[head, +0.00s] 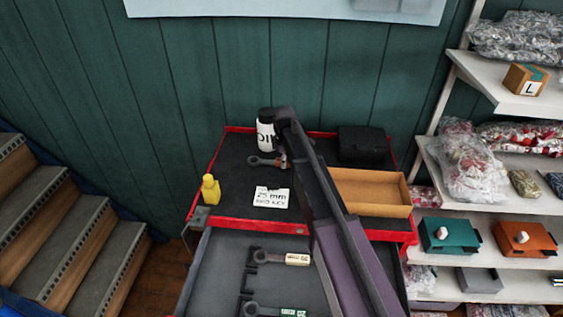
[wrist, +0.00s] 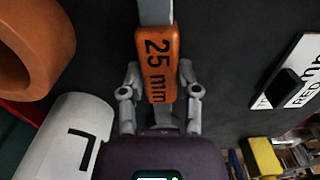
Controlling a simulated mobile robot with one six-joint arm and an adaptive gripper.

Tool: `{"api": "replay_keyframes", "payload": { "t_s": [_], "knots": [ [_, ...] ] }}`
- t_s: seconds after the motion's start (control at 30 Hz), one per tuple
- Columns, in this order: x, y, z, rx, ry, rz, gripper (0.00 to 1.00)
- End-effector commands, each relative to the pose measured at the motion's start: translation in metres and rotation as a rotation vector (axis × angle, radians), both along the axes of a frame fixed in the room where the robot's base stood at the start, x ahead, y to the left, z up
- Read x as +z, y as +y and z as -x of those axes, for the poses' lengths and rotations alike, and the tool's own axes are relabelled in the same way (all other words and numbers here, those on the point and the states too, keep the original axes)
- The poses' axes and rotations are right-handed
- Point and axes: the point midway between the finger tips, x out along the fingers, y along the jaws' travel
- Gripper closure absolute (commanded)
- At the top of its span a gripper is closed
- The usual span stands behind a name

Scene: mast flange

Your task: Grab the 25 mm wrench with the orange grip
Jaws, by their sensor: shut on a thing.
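The 25 mm wrench lies on the dark top of the red cart; its grey ring end (head: 259,161) points left in the head view. Its orange grip, marked "25 mm", fills the middle of the wrist view (wrist: 157,62). My gripper (wrist: 158,100) has one finger on each side of this grip and is shut on it. In the head view my gripper (head: 284,158) is partly hidden by my arm, and only a little of the orange grip shows.
A white oil bottle (head: 266,136) stands just behind the wrench. A card reading "25 mm" (head: 271,198) and a yellow bottle (head: 210,190) are nearer. A cardboard tray (head: 371,198) and black box (head: 361,144) sit right. The open drawer (head: 215,270) holds other wrenches.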

Motion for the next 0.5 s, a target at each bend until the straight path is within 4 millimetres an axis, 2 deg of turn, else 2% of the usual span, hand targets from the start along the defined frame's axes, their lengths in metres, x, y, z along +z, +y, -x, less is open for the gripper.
{"api": "replay_keyframes", "payload": {
  "t_s": [0.27,0.5],
  "knots": [
    [0.012,0.0,0.0,0.0,0.0,0.0,1.0],
    [0.032,0.0,0.0,0.0,0.0,0.0,1.0]
  ]
}}
